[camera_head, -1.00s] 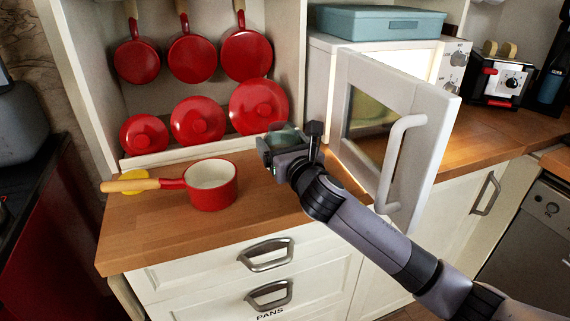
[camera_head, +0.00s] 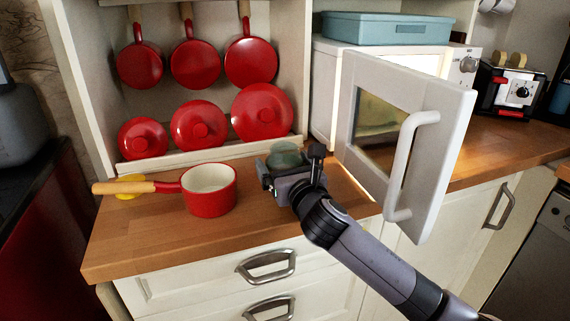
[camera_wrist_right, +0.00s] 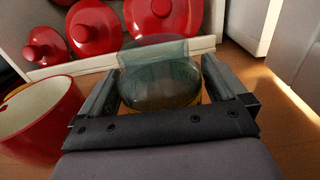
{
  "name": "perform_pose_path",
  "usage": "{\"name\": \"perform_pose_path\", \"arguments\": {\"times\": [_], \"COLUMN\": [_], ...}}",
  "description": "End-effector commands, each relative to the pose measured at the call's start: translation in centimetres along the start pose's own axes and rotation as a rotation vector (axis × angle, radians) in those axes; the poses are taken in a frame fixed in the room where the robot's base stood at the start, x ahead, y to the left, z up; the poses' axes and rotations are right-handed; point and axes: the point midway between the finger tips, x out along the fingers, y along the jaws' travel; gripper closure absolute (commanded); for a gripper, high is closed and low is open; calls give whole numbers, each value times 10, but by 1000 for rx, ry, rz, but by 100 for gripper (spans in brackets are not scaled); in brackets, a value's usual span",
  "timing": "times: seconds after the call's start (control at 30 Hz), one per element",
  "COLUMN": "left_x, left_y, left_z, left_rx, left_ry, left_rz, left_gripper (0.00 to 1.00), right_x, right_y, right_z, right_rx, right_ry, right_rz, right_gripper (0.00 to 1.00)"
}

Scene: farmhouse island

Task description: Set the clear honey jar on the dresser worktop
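The clear honey jar (camera_head: 285,153), greenish see-through glass, is between the fingers of my right gripper (camera_head: 289,172), at the back of the wooden dresser worktop (camera_head: 150,235). In the right wrist view the jar (camera_wrist_right: 160,82) fills the space between the two fingers of the gripper (camera_wrist_right: 162,92), with a finger against each side. The gripper is shut on it. The jar looks upright, low over or on the worktop. Its base is hidden, so I cannot tell whether it touches the wood. My left gripper is not in view.
A red saucepan (camera_head: 208,190) stands left of the gripper, its wooden handle pointing left over a yellow item (camera_head: 130,187). Red lids (camera_head: 200,125) lean behind a low ledge. The open microwave door (camera_head: 440,150) juts out close on the right. Worktop in front is bare.

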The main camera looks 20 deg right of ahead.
Motion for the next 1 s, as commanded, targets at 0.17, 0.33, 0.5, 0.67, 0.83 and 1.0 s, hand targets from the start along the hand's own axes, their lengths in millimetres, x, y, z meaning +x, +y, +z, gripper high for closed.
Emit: {"name": "perform_pose_path", "arguments": {"times": [0.17, 0.33, 0.5, 0.67, 0.83, 1.0], "left_x": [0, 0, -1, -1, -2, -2], "left_y": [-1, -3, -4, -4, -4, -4], "left_z": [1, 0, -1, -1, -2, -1], "left_rx": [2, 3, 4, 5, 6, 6], "left_ry": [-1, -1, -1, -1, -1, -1], "left_rz": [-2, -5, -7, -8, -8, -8], "left_gripper": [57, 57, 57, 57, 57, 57], "right_x": [0, -3, -21, -47, -75, -100], "right_y": [0, 0, 0, 0, 0, 0], "right_z": [0, 3, 3, 2, 2, 2], "right_rx": [-1, -2, -2, -3, -1, -2], "right_ry": [0, -1, 0, 0, 0, 1], "right_rz": [0, 1, 1, 1, 3, 1], "right_gripper": [0, 0, 0, 0, 0, 0]}}
